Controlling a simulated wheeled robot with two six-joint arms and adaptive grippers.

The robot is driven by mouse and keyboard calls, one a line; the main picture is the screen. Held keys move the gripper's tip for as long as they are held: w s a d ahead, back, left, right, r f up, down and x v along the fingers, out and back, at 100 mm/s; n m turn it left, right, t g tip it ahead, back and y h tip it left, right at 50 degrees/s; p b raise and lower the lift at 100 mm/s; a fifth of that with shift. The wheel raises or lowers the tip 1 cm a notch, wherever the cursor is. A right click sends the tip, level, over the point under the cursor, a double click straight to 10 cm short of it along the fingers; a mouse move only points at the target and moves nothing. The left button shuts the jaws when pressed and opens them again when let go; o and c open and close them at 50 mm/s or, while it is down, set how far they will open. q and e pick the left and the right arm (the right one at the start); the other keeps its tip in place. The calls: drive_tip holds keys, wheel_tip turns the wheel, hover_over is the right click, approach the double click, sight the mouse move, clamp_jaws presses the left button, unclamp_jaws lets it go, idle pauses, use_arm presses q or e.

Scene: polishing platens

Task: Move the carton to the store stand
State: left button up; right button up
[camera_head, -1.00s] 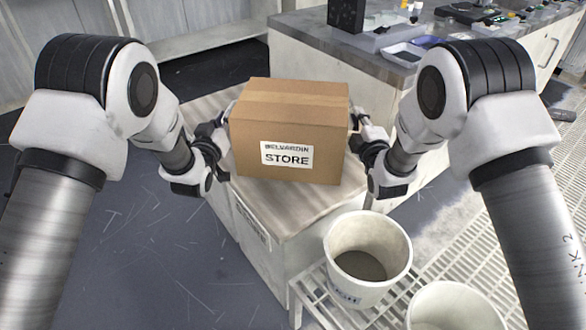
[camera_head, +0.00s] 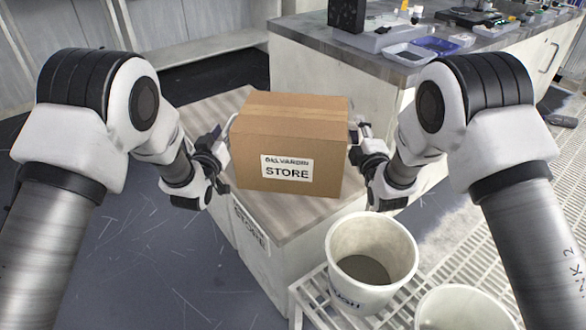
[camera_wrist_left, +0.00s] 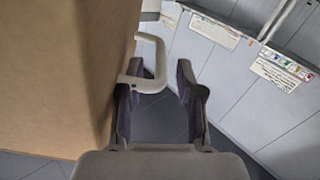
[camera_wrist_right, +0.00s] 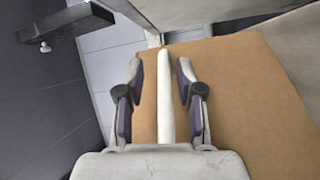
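The brown carton (camera_head: 290,135), with a white STORE label, appears to sit upright on the wood-grained top of the store stand (camera_head: 310,215), whose front face also carries lettering. My left gripper (camera_head: 217,150) is beside the carton's left side. In the left wrist view it is open (camera_wrist_left: 158,85), with a pale handle (camera_wrist_left: 152,45) of the carton by its left finger. My right gripper (camera_head: 358,140) is at the carton's right side. In the right wrist view it is open (camera_wrist_right: 160,80), with the other pale handle (camera_wrist_right: 166,95) between its fingers and gaps on both sides.
A white bucket (camera_head: 345,235) stands on a slatted rack in front right of the stand, with a second pale bucket (camera_head: 455,310) nearer. A counter (camera_head: 375,55) with trays and small items runs behind right. Dark floor (camera_head: 140,260) lies open at left.

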drive_tip(key=shift+s, duration=0.15)
use_arm(q)
drive_tip(key=s+a, duration=0.1)
drive_tip(key=s, duration=1)
drive_tip(key=shift+s+a, duration=0.4)
use_arm(e)
drive_tip(key=s+d, duration=0.1)
drive_tip(key=s, duration=1)
drive_tip(key=shift+s+d+f, duration=0.25)
drive_tip(key=shift+s+f, duration=0.1)
